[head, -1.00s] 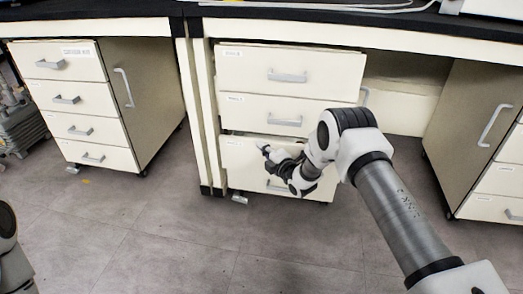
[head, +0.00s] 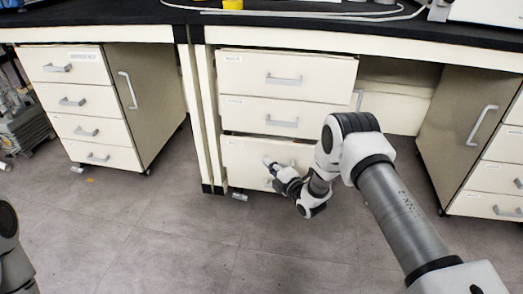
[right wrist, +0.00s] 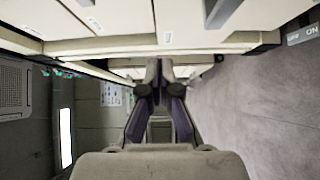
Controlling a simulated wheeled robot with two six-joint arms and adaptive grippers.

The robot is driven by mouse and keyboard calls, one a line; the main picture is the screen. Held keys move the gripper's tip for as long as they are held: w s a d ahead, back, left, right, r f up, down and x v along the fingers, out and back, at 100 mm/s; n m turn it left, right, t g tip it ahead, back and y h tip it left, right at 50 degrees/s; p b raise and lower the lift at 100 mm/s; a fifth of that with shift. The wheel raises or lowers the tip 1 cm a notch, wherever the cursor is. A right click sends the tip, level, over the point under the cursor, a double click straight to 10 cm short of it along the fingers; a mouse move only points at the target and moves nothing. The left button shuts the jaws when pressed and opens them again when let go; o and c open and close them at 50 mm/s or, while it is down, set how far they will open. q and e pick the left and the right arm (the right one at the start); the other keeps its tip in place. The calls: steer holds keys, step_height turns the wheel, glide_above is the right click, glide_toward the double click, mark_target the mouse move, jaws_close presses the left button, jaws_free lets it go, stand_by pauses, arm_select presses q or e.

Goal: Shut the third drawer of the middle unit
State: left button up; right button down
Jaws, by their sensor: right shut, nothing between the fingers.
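The middle unit shows three cream drawers with grey bar handles. Its third drawer (head: 240,154) is the lowest, with a dark gap along its top edge; how far it stands out is hard to tell. My right gripper (head: 267,168) is shut and empty at the front of this drawer, and its wrist and arm hide the drawer's right part. In the right wrist view the shut fingers (right wrist: 160,72) point at cream drawer fronts, apparently at or very near one; contact cannot be confirmed. My left gripper is out of view.
The upper drawers (head: 240,70) of the middle unit look about flush with each other. A left unit (head: 75,95) and a right unit (head: 455,110) flank it under the black-topped bench (head: 100,32). The grey floor (head: 150,230) in front is clear.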

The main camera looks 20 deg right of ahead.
arm_select(q)
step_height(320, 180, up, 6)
steer(key=p, duration=0.5)
arm_select(e)
steer(key=s+d, duration=0.8)
steer(key=s, duration=0.1)
steer(key=b, duration=0.6)
glide_toward(279, 147)
steer(key=w+a, duration=0.2)
steer(key=a, duration=0.2)
steer(key=w+d+b, duration=0.1)
steer(key=w, duration=0.1)
steer(key=w+d+b, duration=0.1)
steer(key=shift+w+d+f, duration=0.15)
steer(key=shift+w+d, duration=0.05)
steer(key=shift+w, duration=0.15)
steer(key=shift+w+d, duration=0.1)
steer(key=shift+w, duration=0.1)
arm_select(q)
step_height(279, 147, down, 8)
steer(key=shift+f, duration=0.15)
arm_select(e)
steer(key=shift+r, duration=0.2)
